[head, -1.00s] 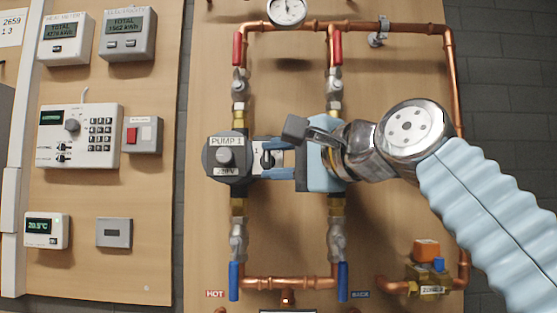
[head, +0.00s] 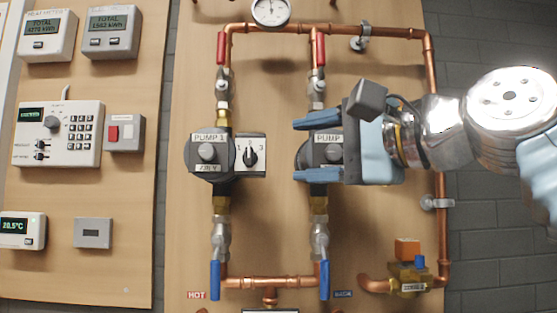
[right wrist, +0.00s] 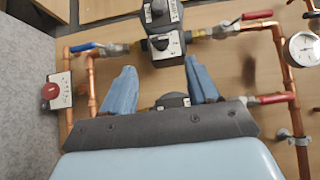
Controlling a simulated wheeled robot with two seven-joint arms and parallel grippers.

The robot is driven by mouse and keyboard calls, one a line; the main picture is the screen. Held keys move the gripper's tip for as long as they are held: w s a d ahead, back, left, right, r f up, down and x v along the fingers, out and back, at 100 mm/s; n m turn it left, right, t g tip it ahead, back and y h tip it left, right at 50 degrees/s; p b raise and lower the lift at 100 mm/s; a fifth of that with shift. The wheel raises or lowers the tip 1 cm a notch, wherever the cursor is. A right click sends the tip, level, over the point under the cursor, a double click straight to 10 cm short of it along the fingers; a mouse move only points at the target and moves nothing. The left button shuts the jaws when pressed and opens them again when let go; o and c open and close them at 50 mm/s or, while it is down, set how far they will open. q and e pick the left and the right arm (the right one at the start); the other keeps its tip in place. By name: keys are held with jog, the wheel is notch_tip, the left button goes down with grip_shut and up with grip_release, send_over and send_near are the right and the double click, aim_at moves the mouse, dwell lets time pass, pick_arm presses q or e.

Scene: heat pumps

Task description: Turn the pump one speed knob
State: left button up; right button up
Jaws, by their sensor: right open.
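Pump 1 (head: 207,158) is a dark round pump on the left pipe, with a white speed plate on its right side. Its black speed knob (head: 251,156) sits on that plate among the numbers 1 to 3 and appears to point roughly up; the exact setting is too small to be sure of. In the right wrist view the knob (right wrist: 163,42) shows beyond the fingertips. My right gripper (head: 300,150) is open and empty, its blue fingers right of the knob and apart from it, in front of pump 2 (head: 325,151), which it partly hides. My left gripper is not visible.
Copper pipes with red valve handles (head: 320,47) above and blue handles (head: 215,280) below frame the pumps. A gauge (head: 270,11) is at the top. A zone valve (head: 408,277) is at lower right. A controller (head: 60,134) and meters hang on the left board.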

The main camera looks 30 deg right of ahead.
jog(key=v, duration=0.3)
jog(key=shift+s+d, duration=0.1)
jog(key=shift+s, duration=0.3)
